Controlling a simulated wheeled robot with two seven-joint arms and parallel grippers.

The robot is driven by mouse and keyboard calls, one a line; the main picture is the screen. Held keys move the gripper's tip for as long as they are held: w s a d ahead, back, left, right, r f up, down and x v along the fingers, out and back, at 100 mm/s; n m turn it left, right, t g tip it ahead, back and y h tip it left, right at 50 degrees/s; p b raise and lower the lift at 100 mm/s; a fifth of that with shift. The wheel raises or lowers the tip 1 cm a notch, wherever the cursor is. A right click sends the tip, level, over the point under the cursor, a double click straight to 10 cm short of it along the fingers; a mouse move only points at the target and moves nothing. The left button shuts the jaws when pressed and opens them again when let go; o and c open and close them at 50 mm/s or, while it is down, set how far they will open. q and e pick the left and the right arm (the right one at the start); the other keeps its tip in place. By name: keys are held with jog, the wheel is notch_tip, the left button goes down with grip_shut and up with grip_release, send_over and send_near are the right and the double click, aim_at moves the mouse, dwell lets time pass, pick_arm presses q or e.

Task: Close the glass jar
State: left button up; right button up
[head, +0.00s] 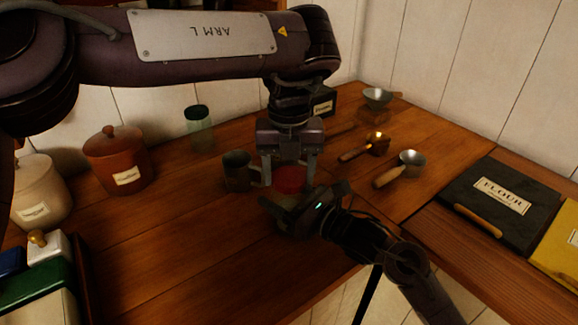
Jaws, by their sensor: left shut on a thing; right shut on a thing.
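A red lid (290,180) is between the fingers of my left gripper (288,178), which reaches straight down and is shut on it. My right gripper (293,207) comes in from the lower right and is shut on the glass jar just below the lid. The jar is mostly hidden by the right gripper and in shadow. The lid is right above the jar's mouth; I cannot tell whether it touches the rim.
A metal mug (237,171) stands close left of the grippers. A green-lidded glass jar (199,134) and a brown canister (117,160) stand farther left. A ladle (410,160) and a copper scoop (377,143) lie to the right.

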pick_arm(q)
jog(key=shift+f, duration=0.55)
dwell(0.4)
